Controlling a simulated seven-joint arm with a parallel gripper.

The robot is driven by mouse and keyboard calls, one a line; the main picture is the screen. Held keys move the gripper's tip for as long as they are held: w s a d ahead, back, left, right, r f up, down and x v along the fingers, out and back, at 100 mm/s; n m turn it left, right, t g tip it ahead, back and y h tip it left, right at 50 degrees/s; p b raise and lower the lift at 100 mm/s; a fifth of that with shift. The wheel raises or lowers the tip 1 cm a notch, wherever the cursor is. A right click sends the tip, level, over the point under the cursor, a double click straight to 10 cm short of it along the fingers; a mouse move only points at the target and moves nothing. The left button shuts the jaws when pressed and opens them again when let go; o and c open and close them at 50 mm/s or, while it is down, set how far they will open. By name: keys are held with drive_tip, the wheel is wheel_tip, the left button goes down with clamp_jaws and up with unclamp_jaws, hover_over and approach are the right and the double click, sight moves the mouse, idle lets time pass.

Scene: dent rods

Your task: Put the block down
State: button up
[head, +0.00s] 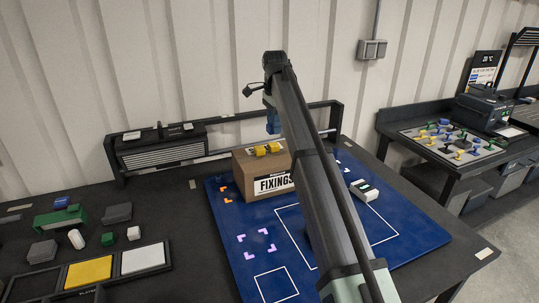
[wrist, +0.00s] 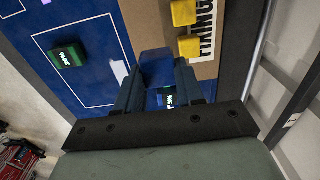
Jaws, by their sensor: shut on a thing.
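My gripper (wrist: 157,78) shows in the wrist view with a finger on each side of a dark blue block (wrist: 156,65), and it is shut on that block. The block appears to be above the cardboard box and the blue mat; its height over them is unclear. In the head view my arm covers most of the gripper, and a small blue part (head: 272,122) shows beside the arm above the box; I cannot tell whether it is finger or block. A dark piece with pale marks shows between the fingers, partly hidden.
The FIXINGS box (head: 243,178) bears yellow blocks (head: 267,149) and stands on the blue mat (head: 415,232). Trays (head: 143,259) and several loose blocks are at left. A black rail stands behind.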

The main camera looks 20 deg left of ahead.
sight(274, 158)
drive_tip(key=shift+s+d+f, duration=0.1)
drive_tip(key=shift+s+f, duration=0.05)
drive_tip(key=shift+f, duration=4.8)
drive_tip(key=shift+f, duration=0.1)
drive_tip(key=o, duration=0.7)
drive_tip(key=shift+o, duration=0.2)
wheel_tip(274, 158, up, 12)
drive_tip(key=shift+r, duration=0.15)
